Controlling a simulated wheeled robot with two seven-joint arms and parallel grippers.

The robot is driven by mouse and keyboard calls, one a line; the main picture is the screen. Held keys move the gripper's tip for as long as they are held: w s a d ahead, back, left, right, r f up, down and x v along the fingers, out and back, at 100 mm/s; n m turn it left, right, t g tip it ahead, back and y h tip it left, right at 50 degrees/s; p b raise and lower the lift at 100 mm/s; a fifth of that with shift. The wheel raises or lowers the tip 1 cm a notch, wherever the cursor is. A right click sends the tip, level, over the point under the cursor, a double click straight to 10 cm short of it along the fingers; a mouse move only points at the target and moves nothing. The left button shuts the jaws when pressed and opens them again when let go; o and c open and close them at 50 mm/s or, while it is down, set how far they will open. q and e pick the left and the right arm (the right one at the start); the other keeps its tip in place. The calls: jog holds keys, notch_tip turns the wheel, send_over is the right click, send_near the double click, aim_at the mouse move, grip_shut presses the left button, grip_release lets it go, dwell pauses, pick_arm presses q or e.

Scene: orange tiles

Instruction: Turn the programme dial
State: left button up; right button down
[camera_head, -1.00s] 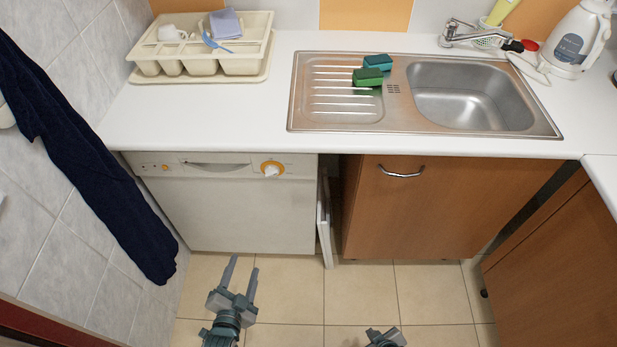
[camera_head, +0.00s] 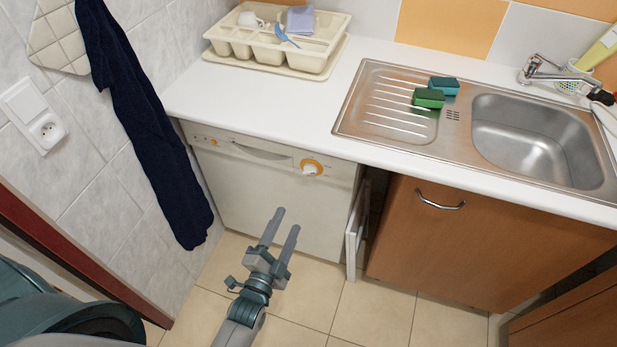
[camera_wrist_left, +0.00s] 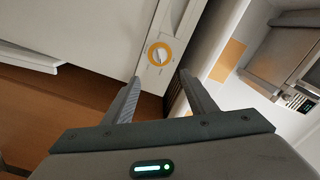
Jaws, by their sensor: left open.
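The programme dial (camera_head: 312,168) is a white knob with an orange-yellow ring at the right end of the dishwasher's top panel. The white dishwasher (camera_head: 262,205) stands under the counter. My left gripper (camera_head: 287,220) is open and empty, in front of the dishwasher and below the dial in the head view. In the left wrist view the dial (camera_wrist_left: 159,54) shows ahead, beyond and between the open fingers (camera_wrist_left: 157,82). The fingers look apart from it. My right gripper is not in view.
A thin white panel (camera_head: 355,235) stands out beside the dishwasher's right side. The brown cabinet door (camera_head: 450,245) has a metal handle. A dark blue towel (camera_head: 150,130) hangs on the left wall. The counter (camera_head: 270,95) overhangs the dial.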

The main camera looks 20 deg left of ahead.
pick_arm(q)
jog(key=p, duration=0.2)
send_near(309, 173)
jog(key=w, duration=0.7)
jog(key=shift+w+d+p, duration=0.1)
jog(key=shift+d+p, duration=0.05)
jog(key=shift+p, duration=0.25)
jog(key=shift+w+f, duration=0.1)
jog(key=shift+w, duration=0.5)
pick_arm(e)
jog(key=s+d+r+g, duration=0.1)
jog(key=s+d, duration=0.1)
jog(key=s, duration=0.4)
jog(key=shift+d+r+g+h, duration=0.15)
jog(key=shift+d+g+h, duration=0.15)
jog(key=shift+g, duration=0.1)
pick_arm(q)
jog(key=c, duration=1)
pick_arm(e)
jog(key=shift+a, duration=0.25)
